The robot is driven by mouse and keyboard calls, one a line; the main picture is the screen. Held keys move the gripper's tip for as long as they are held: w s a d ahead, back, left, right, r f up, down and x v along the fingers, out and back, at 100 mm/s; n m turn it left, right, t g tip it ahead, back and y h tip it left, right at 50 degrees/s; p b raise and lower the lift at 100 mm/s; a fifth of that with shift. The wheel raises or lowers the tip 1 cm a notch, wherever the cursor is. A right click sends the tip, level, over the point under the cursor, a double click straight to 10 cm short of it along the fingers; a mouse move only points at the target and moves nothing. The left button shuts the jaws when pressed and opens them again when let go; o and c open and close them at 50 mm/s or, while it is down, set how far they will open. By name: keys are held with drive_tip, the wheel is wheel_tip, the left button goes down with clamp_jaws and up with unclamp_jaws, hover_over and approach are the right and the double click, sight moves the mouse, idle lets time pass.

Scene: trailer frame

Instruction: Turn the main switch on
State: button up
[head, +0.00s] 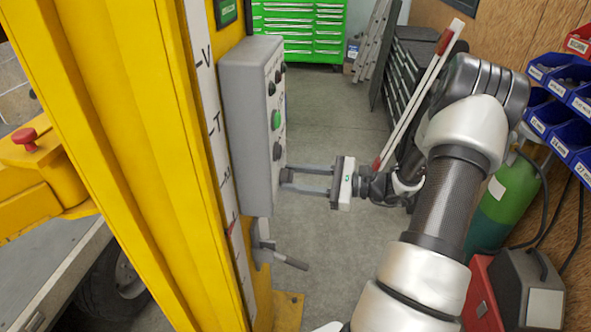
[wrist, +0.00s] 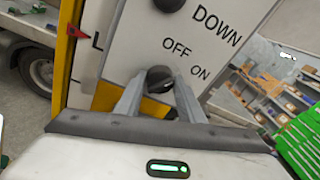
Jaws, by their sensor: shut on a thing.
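The grey control box (head: 250,125) is fixed to the yellow post, its buttoned face turned to the right in the head view. The main switch (wrist: 160,74) is a dark round knob low on this face, beside the printed words OFF and ON in the wrist view. My gripper (head: 287,180) reaches the lower part of the face from the right. In the wrist view its two fingers (wrist: 160,88) are closed around the knob, one on each side. Which way the knob points cannot be told, as the fingers partly hide it.
Above the switch are other controls, with a green button (head: 276,119) and a black knob by the word DOWN (wrist: 217,24). A lever (head: 290,261) sticks out below the box. The floor (head: 330,270) right of the post looks clear.

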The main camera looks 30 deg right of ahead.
drive_tip(key=m+p, duration=0.3)
drive_tip(key=m, duration=0.1)
drive_tip(key=shift+r+g, duration=0.1)
drive_tip(key=shift+g, duration=0.3)
drive_tip(key=shift+m, duration=0.3)
drive_tip(key=o, duration=1)
drive_tip(key=shift+d, duration=0.1)
drive_tip(key=b+v, duration=0.2)
drive_tip(key=v, duration=1.5)
drive_tip(key=shift+d, duration=0.15)
